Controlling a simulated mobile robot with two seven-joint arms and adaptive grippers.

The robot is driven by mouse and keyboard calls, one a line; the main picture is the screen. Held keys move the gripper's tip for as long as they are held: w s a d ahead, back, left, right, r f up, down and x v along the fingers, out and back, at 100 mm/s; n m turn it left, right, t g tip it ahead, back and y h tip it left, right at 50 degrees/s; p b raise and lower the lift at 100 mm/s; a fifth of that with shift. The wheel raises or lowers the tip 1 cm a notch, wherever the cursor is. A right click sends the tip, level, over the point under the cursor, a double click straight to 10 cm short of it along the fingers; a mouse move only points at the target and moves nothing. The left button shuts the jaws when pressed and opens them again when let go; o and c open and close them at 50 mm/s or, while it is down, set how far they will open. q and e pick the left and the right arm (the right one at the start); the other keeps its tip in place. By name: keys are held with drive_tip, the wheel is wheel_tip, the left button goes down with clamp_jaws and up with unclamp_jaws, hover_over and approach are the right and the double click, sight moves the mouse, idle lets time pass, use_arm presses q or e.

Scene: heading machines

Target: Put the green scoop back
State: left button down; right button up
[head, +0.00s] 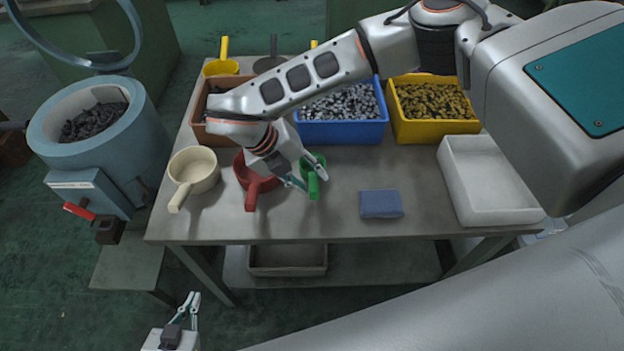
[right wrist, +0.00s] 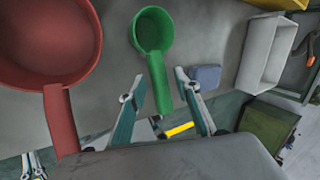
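The green scoop (head: 320,161) lies on the table, to the right of the red scoop, with its handle toward the front edge. In the right wrist view its empty round bowl (right wrist: 153,29) and handle show clearly. My right gripper (head: 305,181) is open at the scoop. In the right wrist view its two fingers (right wrist: 163,92) stand apart on either side of the handle's line, with visible gaps; I see no grip on it. In the head view the gripper partly hides the scoop. My left gripper (head: 190,298) is open and empty, low in front of the table.
A red scoop (head: 251,184) and a cream scoop (head: 195,168) stand to the left. A blue cloth (head: 381,204) and white tray (head: 491,205) are to the right. Brown (head: 213,137), blue (head: 340,132) and yellow (head: 434,130) bins stand behind. A blue hopper machine (head: 92,150) stands left.

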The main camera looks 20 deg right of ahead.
drive_tip(key=v, duration=1)
drive_tip(key=shift+b, duration=0.3)
